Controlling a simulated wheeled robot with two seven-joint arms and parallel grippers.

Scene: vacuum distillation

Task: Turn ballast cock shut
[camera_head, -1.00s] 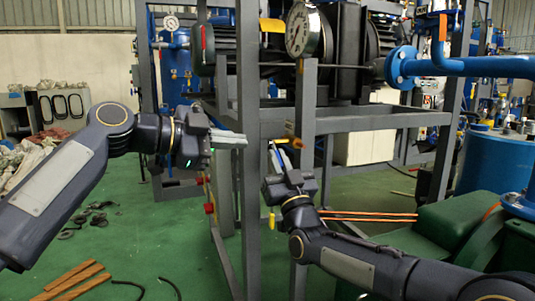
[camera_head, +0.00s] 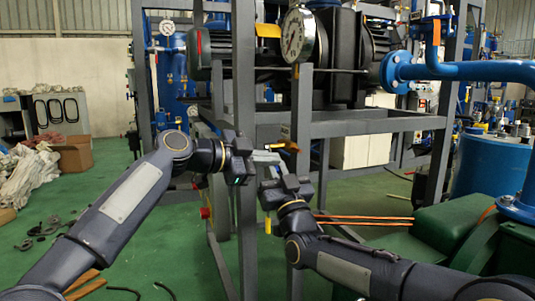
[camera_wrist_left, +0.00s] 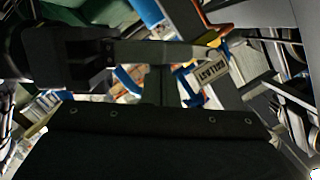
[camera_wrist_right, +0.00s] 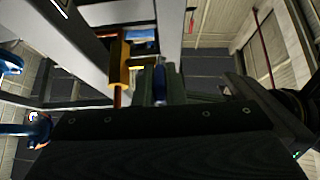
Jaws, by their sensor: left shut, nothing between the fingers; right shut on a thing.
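The orange-yellow ballast cock (camera_head: 284,146) sits by the grey frame post, and its orange body (camera_wrist_right: 118,65) shows at upper left in the right wrist view. A tag reading BALLAST (camera_wrist_left: 210,72) shows in the left wrist view. My left gripper (camera_head: 264,156) is shut and empty, its fingertips just left of and below the cock; contact cannot be told. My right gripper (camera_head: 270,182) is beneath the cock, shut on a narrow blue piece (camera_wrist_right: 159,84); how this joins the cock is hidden. The two grippers are very close together.
Grey frame posts (camera_head: 244,200) stand directly beside both grippers. A round gauge (camera_head: 297,36) is above. A blue pipe (camera_head: 470,70) and a green machine (camera_head: 425,245) are at the right.

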